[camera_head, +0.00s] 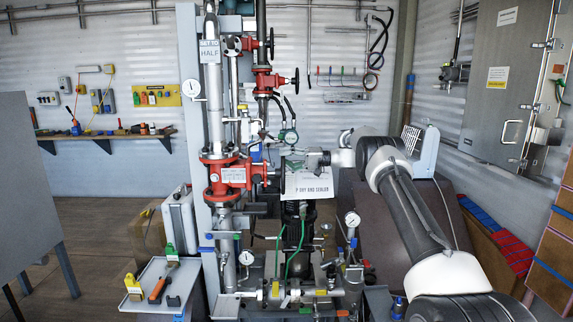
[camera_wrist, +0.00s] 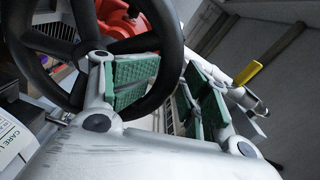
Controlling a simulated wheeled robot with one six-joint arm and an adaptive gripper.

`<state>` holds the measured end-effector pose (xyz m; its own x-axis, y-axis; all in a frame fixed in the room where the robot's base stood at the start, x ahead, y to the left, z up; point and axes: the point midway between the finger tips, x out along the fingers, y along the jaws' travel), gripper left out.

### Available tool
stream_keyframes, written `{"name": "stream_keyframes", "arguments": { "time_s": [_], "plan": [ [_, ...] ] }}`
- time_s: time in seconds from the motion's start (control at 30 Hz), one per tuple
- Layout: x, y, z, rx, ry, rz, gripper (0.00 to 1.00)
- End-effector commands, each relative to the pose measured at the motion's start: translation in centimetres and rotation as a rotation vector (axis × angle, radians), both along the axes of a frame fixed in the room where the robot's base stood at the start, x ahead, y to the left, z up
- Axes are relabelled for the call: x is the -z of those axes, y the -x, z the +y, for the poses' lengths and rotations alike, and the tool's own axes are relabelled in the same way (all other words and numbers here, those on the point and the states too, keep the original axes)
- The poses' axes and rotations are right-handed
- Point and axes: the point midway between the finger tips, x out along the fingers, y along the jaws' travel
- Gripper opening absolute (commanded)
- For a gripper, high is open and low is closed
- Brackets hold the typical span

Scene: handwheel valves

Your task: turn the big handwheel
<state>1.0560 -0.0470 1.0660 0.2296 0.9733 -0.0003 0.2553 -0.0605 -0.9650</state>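The big handwheel (camera_wrist: 170,32) has a thick black rim and spokes and fills the upper left of the wrist view. A red valve body shows behind its spokes. In the head view the red valve (camera_head: 222,173) stands left of centre, and my arm's end largely hides its wheel. My gripper (camera_head: 290,161) is at the wheel side of this valve. In the wrist view my gripper (camera_wrist: 172,88) has green-padded fingers spread apart. One finger overlaps the inside of the wheel, the other is outside the rim. The rim passes between them; I cannot tell whether either pad touches it.
Smaller valves with black wheels (camera_head: 294,79) stand above on the pipework. A white sign (camera_head: 309,186) hangs just below my gripper. A yellow-handled lever (camera_wrist: 248,73) is right of the fingers. A grey tool tray (camera_head: 147,296) is at lower left; open floor lies left.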

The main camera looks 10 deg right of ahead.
Motion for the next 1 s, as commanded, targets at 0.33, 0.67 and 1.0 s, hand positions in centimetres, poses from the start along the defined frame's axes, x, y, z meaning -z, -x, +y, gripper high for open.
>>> {"name": "stream_keyframes", "arguments": {
  "time_s": [0.33, 0.67, 1.0],
  "plan": [
    [-0.3, -0.1, 0.2, -0.001, -0.004, -0.005, 0.36],
    [0.0, 0.6, -2.7, 0.001, -0.003, -0.001, 0.36],
    [0.1, 0.8, -3.3, 0.0, -0.002, 0.003, 0.36]
  ]
}}
